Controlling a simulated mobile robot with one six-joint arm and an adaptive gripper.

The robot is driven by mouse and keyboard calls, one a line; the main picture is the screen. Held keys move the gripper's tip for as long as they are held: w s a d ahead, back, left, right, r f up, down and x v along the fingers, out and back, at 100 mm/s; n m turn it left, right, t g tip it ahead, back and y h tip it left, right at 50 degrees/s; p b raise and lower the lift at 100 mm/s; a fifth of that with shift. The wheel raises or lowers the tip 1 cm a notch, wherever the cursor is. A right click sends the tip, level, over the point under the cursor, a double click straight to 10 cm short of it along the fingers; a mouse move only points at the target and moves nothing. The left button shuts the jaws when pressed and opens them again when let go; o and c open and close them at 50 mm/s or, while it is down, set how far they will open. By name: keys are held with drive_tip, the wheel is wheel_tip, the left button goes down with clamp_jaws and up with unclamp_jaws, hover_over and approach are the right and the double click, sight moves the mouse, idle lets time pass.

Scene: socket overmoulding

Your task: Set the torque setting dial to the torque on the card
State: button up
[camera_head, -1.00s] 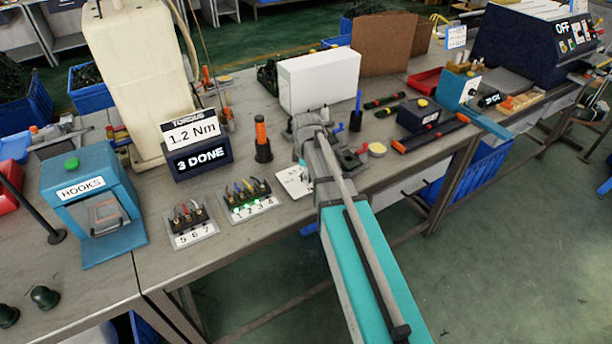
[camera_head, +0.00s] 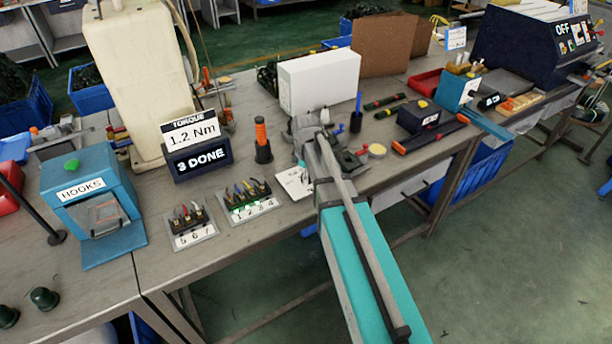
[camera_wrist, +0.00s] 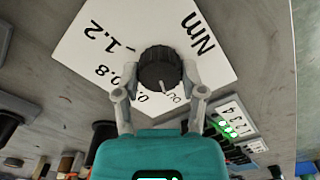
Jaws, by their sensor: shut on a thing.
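The torque card (camera_head: 192,130) reads 1.2 Nm and stands above a dark display (camera_head: 203,158) that reads 3 DONE. The torque setting dial (camera_wrist: 158,62) is a black ribbed knob on a white scale plate (camera_wrist: 105,22). The plate also shows in the head view (camera_head: 291,184). In the wrist view the plate appears upside down, with Nm, 1.2, 0.8 and lower marks partly hidden. My gripper (camera_wrist: 161,80) is shut on the dial, one finger on each side. A pale pointer line on the knob points down in the wrist view, towards the low marks, away from 1.2.
Two terminal blocks, one numbered 5 6 7 (camera_head: 190,225) and one numbered 1 2 3 4 (camera_head: 250,203), sit left of the plate. An orange-handled screwdriver (camera_head: 262,140) stands in a holder behind. A white box (camera_head: 320,82) is at the back.

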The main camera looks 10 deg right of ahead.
drive_tip(key=m, duration=0.7)
drive_tip(key=shift+s, duration=0.1)
drive_tip(key=m, duration=1.2)
drive_tip(key=shift+m, duration=0.3)
drive_tip(key=m, duration=0.6)
drive_tip(key=shift+m, duration=0.4)
drive_tip(key=o, duration=1.1)
drive_tip(key=shift+o, duration=0.2)
drive_tip(key=shift+r, duration=0.2)
